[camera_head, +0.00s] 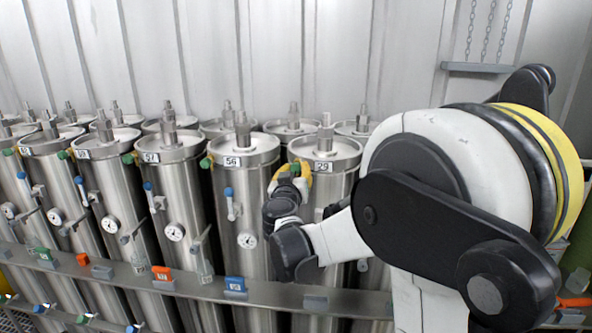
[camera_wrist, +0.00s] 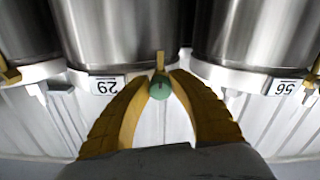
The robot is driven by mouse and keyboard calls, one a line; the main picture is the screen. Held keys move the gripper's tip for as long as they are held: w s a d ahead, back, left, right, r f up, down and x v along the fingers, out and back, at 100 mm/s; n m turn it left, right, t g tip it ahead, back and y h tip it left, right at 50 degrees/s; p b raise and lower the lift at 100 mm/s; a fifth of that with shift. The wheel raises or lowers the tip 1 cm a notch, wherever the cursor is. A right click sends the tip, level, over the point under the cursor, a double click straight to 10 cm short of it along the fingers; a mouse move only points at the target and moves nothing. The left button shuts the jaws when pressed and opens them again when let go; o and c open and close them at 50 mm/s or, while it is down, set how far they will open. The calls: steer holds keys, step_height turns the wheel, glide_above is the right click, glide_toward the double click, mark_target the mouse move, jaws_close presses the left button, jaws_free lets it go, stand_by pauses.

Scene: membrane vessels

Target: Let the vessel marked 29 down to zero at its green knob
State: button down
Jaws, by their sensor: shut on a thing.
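The vessel marked 29 (camera_head: 338,187) is a steel cylinder in the front row, with its label near the top rim. It also shows upside down in the wrist view (camera_wrist: 115,35), left of centre. The green knob (camera_wrist: 159,86) sits between the two yellow fingers, on a short brass stem beside the 29 label. My gripper (camera_wrist: 158,84) is shut on the green knob. In the head view my gripper (camera_head: 290,173) is at the upper left edge of vessel 29. My arm hides much of that vessel's front, and no gauge of it can be read.
The vessel marked 56 (camera_head: 243,187) stands close to the left, with a blue-handled valve and a dial gauge (camera_head: 247,240). Several similar vessels continue leftward. A metal rail (camera_head: 190,287) with coloured tags runs across their fronts. A ribbed wall stands behind.

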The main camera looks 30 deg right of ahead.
steer(key=n, duration=0.4)
steer(key=shift+n, duration=0.4)
steer(key=n, duration=0.5)
steer(key=shift+d, duration=0.1)
steer(key=n, duration=0.5)
steer(key=shift+r+n, duration=0.1)
steer(key=shift+n, duration=0.3)
steer(key=n, duration=0.5)
steer(key=shift+n, duration=0.3)
steer(key=c, duration=1.2)
jaws_free()
steer(key=shift+o, duration=0.2)
steer(key=shift+s, duration=0.15)
